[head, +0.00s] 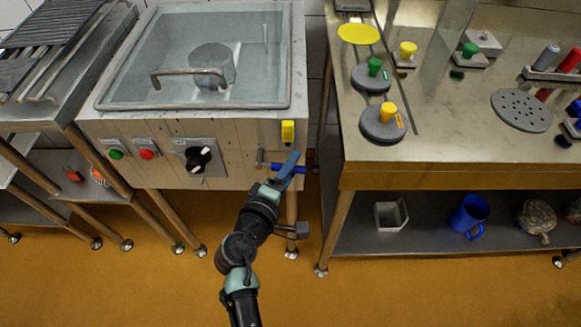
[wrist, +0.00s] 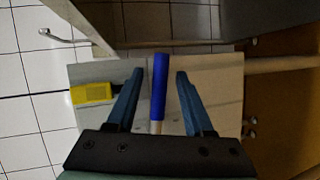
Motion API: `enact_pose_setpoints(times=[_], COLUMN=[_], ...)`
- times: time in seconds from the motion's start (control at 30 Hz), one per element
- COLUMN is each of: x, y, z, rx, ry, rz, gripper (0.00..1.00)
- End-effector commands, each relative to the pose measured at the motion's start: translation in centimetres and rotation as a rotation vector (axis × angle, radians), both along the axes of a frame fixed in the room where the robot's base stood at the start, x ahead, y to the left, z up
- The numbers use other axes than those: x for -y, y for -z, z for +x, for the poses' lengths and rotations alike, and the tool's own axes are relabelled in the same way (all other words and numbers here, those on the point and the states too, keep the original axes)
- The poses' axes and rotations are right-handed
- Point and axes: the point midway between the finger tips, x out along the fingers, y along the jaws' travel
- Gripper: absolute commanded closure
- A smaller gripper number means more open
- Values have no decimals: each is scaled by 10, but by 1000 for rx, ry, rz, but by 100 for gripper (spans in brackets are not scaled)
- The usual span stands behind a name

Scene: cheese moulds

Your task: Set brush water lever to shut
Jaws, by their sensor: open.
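The brush water lever (head: 300,169) has a blue grip and sits on the lower right of the washing cabinet's front. In the head view it points to the right, roughly level, from a small metal fitting (head: 261,160). My gripper (head: 291,160) is at the lever and hides part of it. In the wrist view the blue grip (wrist: 158,92) lies between the two blue fingers of my gripper (wrist: 160,74). The fingers are open, with a gap on both sides of the grip. A pale shaft shows at the grip's near end.
The cabinet front also carries a yellow block (head: 288,132), a black rotary knob (head: 198,157), a red button (head: 147,154) and a green button (head: 116,154). A steel table (head: 440,150) with moulds stands close on the right. A narrow gap separates it from the cabinet.

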Motion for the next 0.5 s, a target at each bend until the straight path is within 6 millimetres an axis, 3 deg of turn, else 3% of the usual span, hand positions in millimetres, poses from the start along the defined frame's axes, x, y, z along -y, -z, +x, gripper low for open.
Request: enact_pose_setpoints(times=[0.33,0.5], x=[1,1], y=[1,1], z=[3,3], rx=[0,0], ry=[-1,-1], rz=[0,0], gripper=[50,80])
